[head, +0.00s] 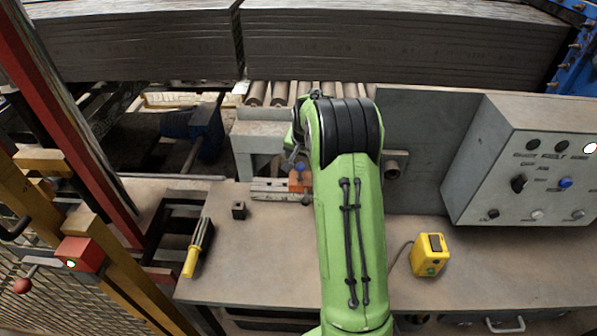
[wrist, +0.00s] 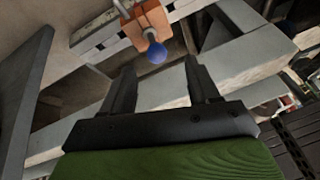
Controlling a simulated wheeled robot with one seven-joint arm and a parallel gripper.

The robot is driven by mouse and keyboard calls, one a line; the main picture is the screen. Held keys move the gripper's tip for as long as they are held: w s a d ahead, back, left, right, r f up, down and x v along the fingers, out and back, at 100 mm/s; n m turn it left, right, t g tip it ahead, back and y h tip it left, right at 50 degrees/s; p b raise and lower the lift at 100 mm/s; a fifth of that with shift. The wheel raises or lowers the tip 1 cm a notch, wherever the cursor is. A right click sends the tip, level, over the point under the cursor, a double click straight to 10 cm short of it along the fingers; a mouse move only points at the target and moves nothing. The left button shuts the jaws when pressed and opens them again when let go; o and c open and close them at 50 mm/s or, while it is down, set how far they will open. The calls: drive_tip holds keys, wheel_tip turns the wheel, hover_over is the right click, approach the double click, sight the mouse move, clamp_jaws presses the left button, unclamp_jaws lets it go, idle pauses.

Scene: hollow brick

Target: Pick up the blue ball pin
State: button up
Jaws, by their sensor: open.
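The blue ball pin (head: 299,166) shows as a small blue ball on an orange block (head: 297,181) near the back edge of the bench, just left of my arm. In the wrist view the blue ball (wrist: 156,53) shows at the edge of the orange block (wrist: 150,22). My gripper (wrist: 160,65) is open and empty. The ball appears just beyond the fingertips, between their lines, and I see no contact. In the head view my gripper is mostly hidden by my own green arm.
A grey control box (head: 535,165) stands at the right, with a yellow switch box (head: 430,255) in front. A small dark block (head: 239,210) and a yellow-handled tool (head: 197,247) lie left. Rollers (head: 278,93) lie behind.

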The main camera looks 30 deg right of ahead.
sight(301, 165)
drive_tip(key=shift+x, duration=1)
drive_tip(key=x, duration=0.6)
drive_tip(key=shift+s+d, duration=0.1)
drive_tip(key=shift+s, duration=0.1)
drive_tip(key=shift+s+r, duration=0.1)
drive_tip(key=shift+c, duration=0.5)
clamp_jaws()
